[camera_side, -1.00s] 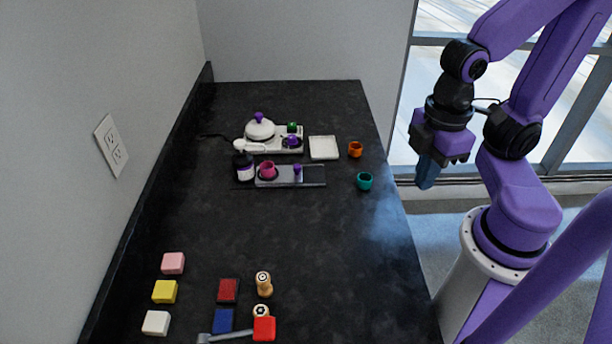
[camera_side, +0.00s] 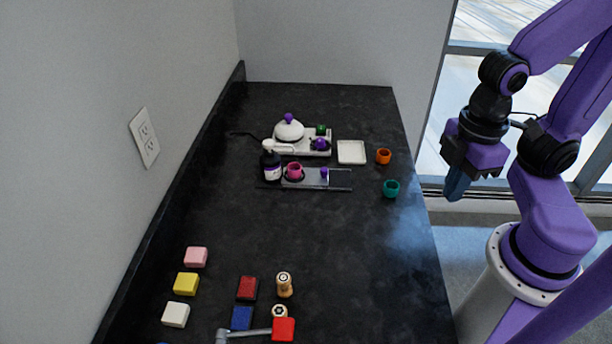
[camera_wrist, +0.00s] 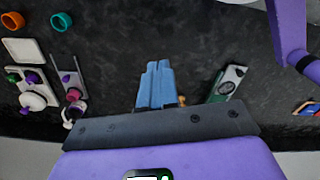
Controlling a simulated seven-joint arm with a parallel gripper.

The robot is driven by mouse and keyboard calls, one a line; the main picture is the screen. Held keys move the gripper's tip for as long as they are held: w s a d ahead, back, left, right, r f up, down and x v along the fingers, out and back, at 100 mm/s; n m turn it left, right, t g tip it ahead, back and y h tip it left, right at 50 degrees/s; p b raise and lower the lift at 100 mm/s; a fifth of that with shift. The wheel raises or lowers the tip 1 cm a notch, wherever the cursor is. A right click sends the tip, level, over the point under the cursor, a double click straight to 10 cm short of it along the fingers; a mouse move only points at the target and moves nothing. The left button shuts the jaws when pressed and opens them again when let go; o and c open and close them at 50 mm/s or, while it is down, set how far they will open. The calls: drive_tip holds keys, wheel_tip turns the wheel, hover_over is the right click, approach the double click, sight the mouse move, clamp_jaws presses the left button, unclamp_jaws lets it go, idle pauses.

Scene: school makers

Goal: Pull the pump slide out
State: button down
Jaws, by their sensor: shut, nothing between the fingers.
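The pump slide (camera_side: 341,179) is a flat grey rail unit lying on the dark counter, with a small purple knob (camera_side: 324,173) on it. A pink cup (camera_side: 294,171) sits on its left part, beside a dark pump bottle (camera_side: 271,168) with a white spout. In the wrist view the knob (camera_wrist: 66,78), pink cup (camera_wrist: 73,94) and bottle (camera_wrist: 75,112) show at far left. My gripper (camera_side: 454,190) has blue fingers, shut and empty, off to the right of the counter's edge and well apart from the slide. Its fingers also show in the wrist view (camera_wrist: 157,66).
Behind the slide stands a white base with a white domed pot (camera_side: 289,130). A white tray (camera_side: 351,152), orange cup (camera_side: 384,156) and teal cup (camera_side: 391,188) lie to the right. Coloured blocks, stamps and a red-headed hammer (camera_side: 283,329) are at the front. The middle counter is clear.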

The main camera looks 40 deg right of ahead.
drive_tip(key=c, duration=1.1)
unclamp_jaws()
drive_tip(key=shift+w+a, duration=0.1)
drive_tip(key=shift+w, duration=0.1)
drive_tip(key=shift+o, duration=0.6)
drive_tip(key=w+a+m, duration=0.1)
drive_tip(key=w+a, duration=0.2)
drive_tip(key=w, duration=0.5)
drive_tip(key=shift+w+r+m, duration=0.3)
drive_tip(key=shift+w, duration=0.1)
drive_tip(key=m, duration=0.5)
hover_over(324, 169)
wheel_tip(324, 169, down, 6)
wheel_tip(324, 169, down, 17)
drive_tip(key=shift+f, duration=0.1)
